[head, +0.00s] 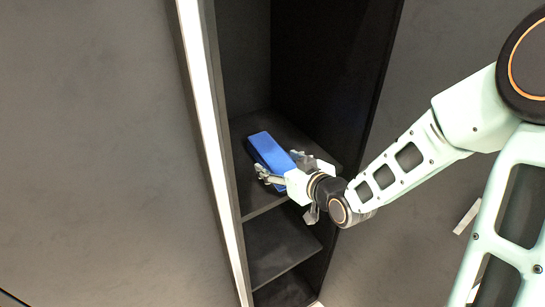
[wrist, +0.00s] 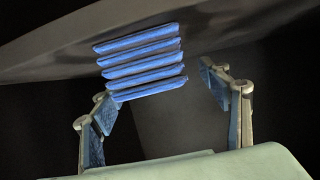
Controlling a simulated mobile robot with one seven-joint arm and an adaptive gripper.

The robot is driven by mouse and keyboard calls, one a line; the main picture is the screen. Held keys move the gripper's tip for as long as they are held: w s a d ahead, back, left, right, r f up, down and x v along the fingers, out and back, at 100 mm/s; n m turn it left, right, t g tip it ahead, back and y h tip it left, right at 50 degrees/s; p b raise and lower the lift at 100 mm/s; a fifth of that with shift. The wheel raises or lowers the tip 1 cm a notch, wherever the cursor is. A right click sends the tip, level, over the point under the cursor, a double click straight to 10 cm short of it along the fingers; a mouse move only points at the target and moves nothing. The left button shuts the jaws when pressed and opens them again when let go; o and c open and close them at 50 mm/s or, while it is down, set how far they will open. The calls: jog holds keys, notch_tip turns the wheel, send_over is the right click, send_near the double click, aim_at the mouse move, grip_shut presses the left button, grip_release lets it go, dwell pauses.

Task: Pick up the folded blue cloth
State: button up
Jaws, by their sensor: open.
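The folded blue cloth (head: 269,152) lies on a dark shelf inside a tall narrow cabinet in the head view. In the wrist view the cloth (wrist: 140,62) shows its end as several stacked blue layers, just ahead of my fingers. My gripper (head: 280,170) reaches into the cabinet from the right, at the near end of the cloth. In the wrist view my gripper (wrist: 160,90) is open, with one finger at the left near the cloth's lower left edge and the other to its right. Nothing is held between the fingers. Whether the left finger touches the cloth I cannot tell.
The shelf (head: 262,199) bearing the cloth has a lower shelf (head: 275,245) beneath it. A pale cabinet edge (head: 213,140) runs down the left side, and a dark side wall stands close on the right. Space above the cloth is clear.

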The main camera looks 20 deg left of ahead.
aim_at(273, 156)
jog(key=shift+w+p+x, duration=0.25)
jog(key=shift+p+x, duration=0.05)
jog(key=shift+x, duration=2.2)
jog(key=shift+d+r, duration=0.15)
jog(key=shift+c, duration=0.7)
jog(key=c, duration=1.2)
